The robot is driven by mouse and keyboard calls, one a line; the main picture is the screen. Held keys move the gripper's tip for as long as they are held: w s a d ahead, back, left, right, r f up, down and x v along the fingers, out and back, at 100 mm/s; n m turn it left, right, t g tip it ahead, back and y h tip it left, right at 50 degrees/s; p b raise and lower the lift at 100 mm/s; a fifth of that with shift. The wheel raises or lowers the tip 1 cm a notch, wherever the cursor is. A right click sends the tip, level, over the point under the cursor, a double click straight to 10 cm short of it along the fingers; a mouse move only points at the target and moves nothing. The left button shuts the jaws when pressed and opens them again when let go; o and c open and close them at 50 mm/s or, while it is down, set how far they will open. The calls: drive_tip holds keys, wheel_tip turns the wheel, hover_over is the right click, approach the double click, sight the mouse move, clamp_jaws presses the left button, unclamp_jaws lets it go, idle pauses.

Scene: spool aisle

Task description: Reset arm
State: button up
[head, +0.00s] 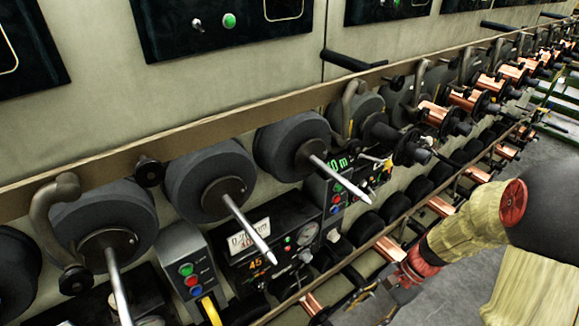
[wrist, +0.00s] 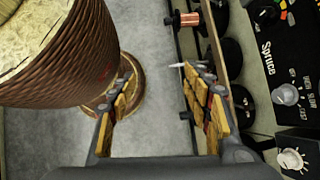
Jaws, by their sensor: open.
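My gripper (wrist: 160,88) is open and empty in the wrist view, its two yellow-padded fingers spread apart with grey floor between them. Nothing is between the fingertips. In the head view my arm, in a pale sleeve, reaches in from the right with a red joint, and bends down to the left. The gripper there is at the lower right, dark and small, in front of the lower rail; its fingers are hard to make out against the machine.
Large dark spools with bare metal spindles (head: 248,228) line the machine below a long rail (head: 200,128). A control box with coloured buttons (head: 186,270) stands between them. Copper spools (head: 468,99) run to the back right. The grey floor (head: 455,275) is open at the lower right.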

drive_tip(key=s+r+n+t+h, duration=0.2)
drive_tip(key=r+n, duration=0.4)
drive_tip(key=r, duration=0.6)
drive_tip(key=s+r+n+t+h, duration=0.3)
drive_tip(key=r+n+t+h, duration=0.1)
drive_tip(key=r, duration=0.9)
drive_tip(key=shift+s+r+n+t+h, duration=0.2)
drive_tip(key=shift+s+n+t+h, duration=0.15)
drive_tip(key=shift+n+t, duration=0.7)
drive_tip(key=shift+a, duration=0.15)
